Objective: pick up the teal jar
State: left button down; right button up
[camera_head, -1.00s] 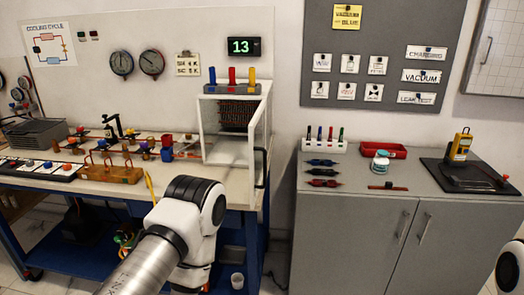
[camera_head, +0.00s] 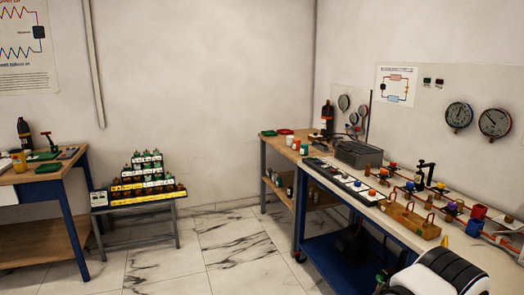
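Neither of my grippers is in view. Only a white and black link of one of my arms shows at the bottom right edge, in front of the rig bench.
The rig bench (camera_head: 465,258) with pipes, valves and gauges fills the right side. A wooden corner bench (camera_head: 276,150) stands behind it. A low stand (camera_head: 137,209) with several bottles and another bench (camera_head: 50,170) are at left. Marble floor (camera_head: 225,245) between them is clear.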

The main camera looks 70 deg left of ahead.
aim_at(303, 147)
jog(key=u, duration=2)
jog(key=i+j+u, duration=0.25)
jog(key=i, duration=0.55)
jog(key=i+u, duration=0.25)
jog(key=i, duration=0.5)
jog(key=i+z, duration=0.25)
jog(key=i, duration=0.3)
jog(key=i+j+z, duration=0.3)
jog(key=i, duration=0.2)
jog(key=i+j+z, duration=0.25)
jog(key=i, duration=0.25)
